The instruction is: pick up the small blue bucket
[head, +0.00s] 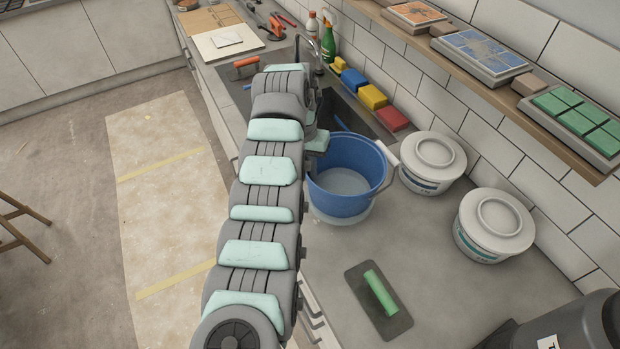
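The blue bucket (362,154) is in the middle of the head view, on the grey worktop beside the sink. It is upright, and a pale, whitish content shows inside. Its handle, with a white grip, hangs over to the right side. My gripper (317,143) is at the bucket's left rim, mostly hidden behind my own arm. I cannot tell whether its fingers are open or shut, or whether they touch the rim.
Two white lidded tubs (433,160) (497,222) stand right of the bucket along the tiled wall. A green-handled trowel (379,298) lies in front. Coloured sponges (372,96) line the sink's back edge. A shelf (480,75) with tile stacks overhangs the right side.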

